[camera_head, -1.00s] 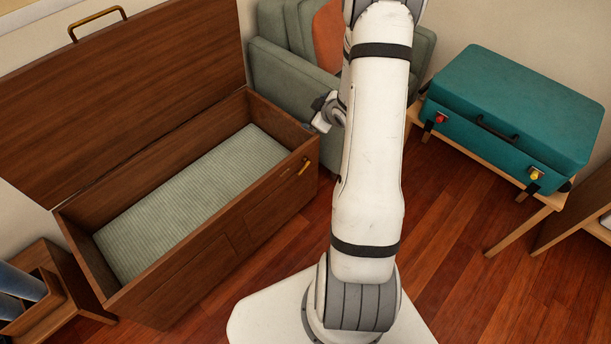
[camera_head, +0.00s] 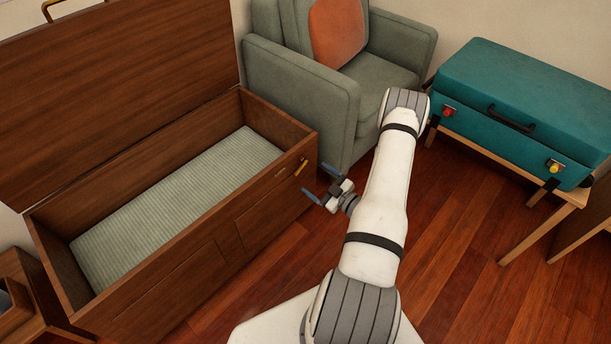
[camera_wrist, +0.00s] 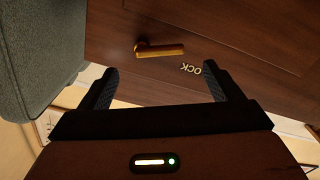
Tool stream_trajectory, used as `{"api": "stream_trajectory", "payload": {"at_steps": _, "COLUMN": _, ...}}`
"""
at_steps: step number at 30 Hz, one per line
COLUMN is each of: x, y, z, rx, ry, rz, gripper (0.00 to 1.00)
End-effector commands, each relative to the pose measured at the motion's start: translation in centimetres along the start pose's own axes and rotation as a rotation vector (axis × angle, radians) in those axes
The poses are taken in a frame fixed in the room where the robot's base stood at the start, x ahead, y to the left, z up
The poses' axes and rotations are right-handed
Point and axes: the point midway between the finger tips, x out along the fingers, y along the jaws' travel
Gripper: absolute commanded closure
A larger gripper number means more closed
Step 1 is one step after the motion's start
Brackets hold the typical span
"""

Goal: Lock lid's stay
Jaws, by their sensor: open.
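The wooden chest (camera_head: 240,228) stands at the left with its lid (camera_head: 110,85) raised and leaning back. A small brass lever (camera_head: 301,167) sits on the chest's front panel near its right end. In the wrist view the brass lever (camera_wrist: 160,51) lies roughly level in the picture, beside lettering (camera_wrist: 191,69) that looks like "LOCK", upside down and partly covered by a finger. My gripper (camera_head: 318,194) is just in front of the chest's right end, apart from the lever. In the wrist view my gripper (camera_wrist: 158,82) is open and empty, its fingertips short of the lever.
A green armchair (camera_head: 300,85) with an orange cushion (camera_head: 337,32) stands close beyond the chest's right end. A teal suitcase (camera_head: 520,105) rests on a wooden stand (camera_head: 520,182) at the right. The wooden floor (camera_head: 455,235) between them is clear.

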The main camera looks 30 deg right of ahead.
Motion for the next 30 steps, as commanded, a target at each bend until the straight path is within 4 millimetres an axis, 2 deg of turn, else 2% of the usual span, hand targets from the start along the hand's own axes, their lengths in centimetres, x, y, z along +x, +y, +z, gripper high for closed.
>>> {"api": "stream_trajectory", "payload": {"at_steps": 3, "x": 2.2, "y": -0.2, "z": 0.2, "rx": -0.002, "ry": 0.002, "rz": -0.005, "gripper": 0.15}}
{"api": "stream_trajectory", "payload": {"at_steps": 9, "x": 4.5, "y": -0.1, "z": 0.1, "rx": -0.001, "ry": 0.0, "rz": -0.003, "gripper": 0.15}}
{"api": "stream_trajectory", "payload": {"at_steps": 20, "x": 5.1, "y": 0.0, "z": 0.0, "rx": 0.001, "ry": -0.002, "rz": 0.0, "gripper": 0.15}}
{"api": "stream_trajectory", "payload": {"at_steps": 30, "x": 5.1, "y": 0.0, "z": 0.1, "rx": 0.001, "ry": -0.003, "rz": 0.0, "gripper": 0.42}}
